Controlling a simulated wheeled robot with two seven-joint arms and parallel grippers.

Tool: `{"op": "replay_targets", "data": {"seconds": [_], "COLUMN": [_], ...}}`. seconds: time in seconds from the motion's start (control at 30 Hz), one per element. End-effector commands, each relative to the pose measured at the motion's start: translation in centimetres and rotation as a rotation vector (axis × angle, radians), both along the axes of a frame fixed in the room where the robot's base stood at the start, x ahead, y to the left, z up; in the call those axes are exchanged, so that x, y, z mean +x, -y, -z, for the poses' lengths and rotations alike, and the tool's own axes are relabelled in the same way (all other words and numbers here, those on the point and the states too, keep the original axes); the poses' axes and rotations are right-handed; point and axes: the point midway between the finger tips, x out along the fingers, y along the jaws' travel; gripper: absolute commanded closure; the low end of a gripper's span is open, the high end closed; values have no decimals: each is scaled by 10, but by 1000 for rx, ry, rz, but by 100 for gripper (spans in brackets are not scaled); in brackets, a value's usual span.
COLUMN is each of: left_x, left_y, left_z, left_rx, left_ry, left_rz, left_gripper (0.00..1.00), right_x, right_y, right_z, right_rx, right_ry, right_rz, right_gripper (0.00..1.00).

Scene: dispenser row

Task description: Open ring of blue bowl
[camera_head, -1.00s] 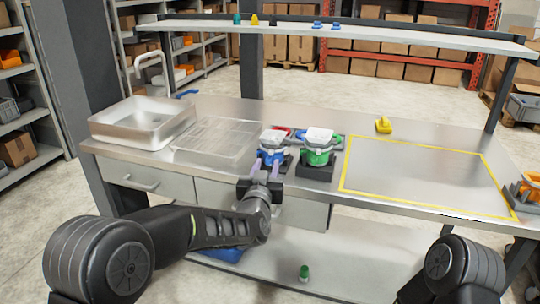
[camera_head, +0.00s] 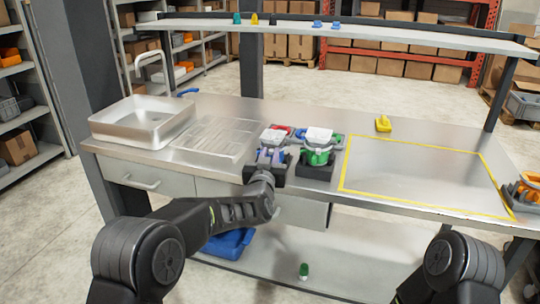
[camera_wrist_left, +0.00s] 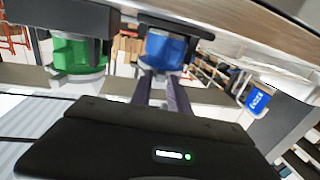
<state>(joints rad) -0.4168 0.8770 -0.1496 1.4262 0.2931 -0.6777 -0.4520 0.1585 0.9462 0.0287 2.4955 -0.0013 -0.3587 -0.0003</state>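The blue bowl (camera_head: 268,150) sits in a dark stand on the counter, with a white piece on top. It also shows in the left wrist view (camera_wrist_left: 168,50), where its outline is partly cut off by the dark stand. My left gripper (camera_head: 271,157) reaches its near side. In the left wrist view its two fingers (camera_wrist_left: 159,77) are apart and point at the bowl, their tips overlapping its edge in the picture. I cannot tell whether they touch it. The ring itself is not clearly visible. My right gripper is outside the views.
A green bowl (camera_head: 318,155) in a similar stand is close on the right. A red item (camera_head: 284,130) is behind. A sink (camera_head: 143,121) and ribbed drainer (camera_head: 216,140) are left. The yellow-outlined area (camera_head: 425,172) is clear. A shelf (camera_head: 340,32) spans above the counter's back.

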Motion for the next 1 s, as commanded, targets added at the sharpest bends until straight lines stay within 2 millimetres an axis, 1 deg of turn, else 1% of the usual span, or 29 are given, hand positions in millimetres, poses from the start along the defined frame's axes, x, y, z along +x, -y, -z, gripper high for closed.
{"op": "replay_targets", "data": {"seconds": [0.03,0.23,0.67,1.0], "left_x": [0,0,0,0], "left_y": [0,0,0,3], "left_z": [0,0,0,-2], "left_rx": [0,0,0,-1], "left_ry": [0,0,0,3], "left_rz": [0,0,0,-29], "left_gripper": [83,100,100,100], "right_x": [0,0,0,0], "right_y": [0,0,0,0], "right_z": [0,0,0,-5], "right_rx": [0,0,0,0], "right_ry": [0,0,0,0], "right_rz": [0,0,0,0], "right_gripper": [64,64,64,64]}}
